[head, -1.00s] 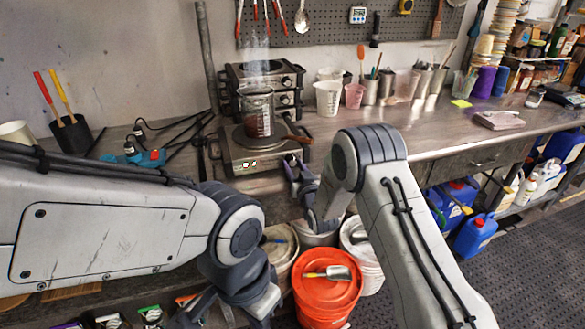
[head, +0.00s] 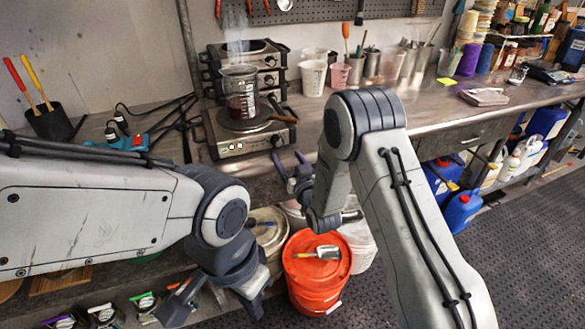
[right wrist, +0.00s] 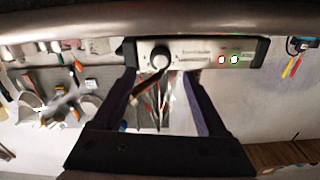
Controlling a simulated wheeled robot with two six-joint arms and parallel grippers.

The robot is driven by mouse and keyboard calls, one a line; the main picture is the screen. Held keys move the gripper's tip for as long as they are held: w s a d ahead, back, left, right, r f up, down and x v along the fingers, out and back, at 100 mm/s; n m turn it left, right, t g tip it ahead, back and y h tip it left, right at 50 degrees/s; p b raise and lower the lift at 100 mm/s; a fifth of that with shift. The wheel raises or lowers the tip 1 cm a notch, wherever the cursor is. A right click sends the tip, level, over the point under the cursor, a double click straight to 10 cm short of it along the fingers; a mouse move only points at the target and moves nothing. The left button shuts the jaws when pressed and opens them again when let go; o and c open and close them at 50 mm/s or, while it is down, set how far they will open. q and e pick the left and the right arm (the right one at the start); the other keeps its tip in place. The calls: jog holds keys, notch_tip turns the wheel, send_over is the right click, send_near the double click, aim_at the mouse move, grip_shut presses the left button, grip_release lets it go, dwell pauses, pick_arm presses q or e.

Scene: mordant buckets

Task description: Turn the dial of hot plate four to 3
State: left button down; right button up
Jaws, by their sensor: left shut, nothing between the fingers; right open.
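The front hot plate (head: 225,150) stands alone on the bench with a steaming glass beaker (head: 240,105) of dark red liquid on top. Its dial (head: 277,141) is at the right of its front panel; I cannot read its setting or a plate number. In the right wrist view, the dial (right wrist: 160,58) shows with a red and a green light on the panel. My right gripper (head: 290,158) is open and empty, just below and right of the dial, its fingers pointing towards the panel without touching the dial. My left gripper (head: 182,303) is shut and empty, low at the bench front.
A stack of other hot plates (head: 272,62) stands behind. A wooden handle (head: 283,119) sticks out to the right above the dial. An orange-lidded bucket (head: 303,250) and pale buckets stand below the bench edge. Cups and tool jars (head: 372,62) line the back.

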jog(key=v, duration=0.4)
dwell(0.3)
jog(key=s+a+r+n+g+h+p, duration=0.1)
jog(key=s+a+r+g, duration=0.15)
jog(key=s+g, duration=0.2)
jog(key=s+a+r+n+g+p, duration=0.1)
jog(key=s+a+r+g+p, duration=0.1)
jog(key=s+a+g, duration=0.3)
jog(key=s+d+r+n+g+h, duration=0.1)
jog(key=s+d+r+g, duration=0.1)
jog(key=s, duration=0.7)
jog(key=s+d+r+n+g+h+p, duration=0.1)
jog(key=s+d+g, duration=0.2)
jog(key=s, duration=0.7)
jog(key=s+d+r+n+g+h+p, duration=0.1)
jog(key=s+d+r+g, duration=0.1)
jog(key=s, duration=0.8)
jog(key=shift+d+r+g+h, duration=0.3)
jog(key=shift+d+g, duration=0.05)
jog(key=shift+d, duration=0.5)
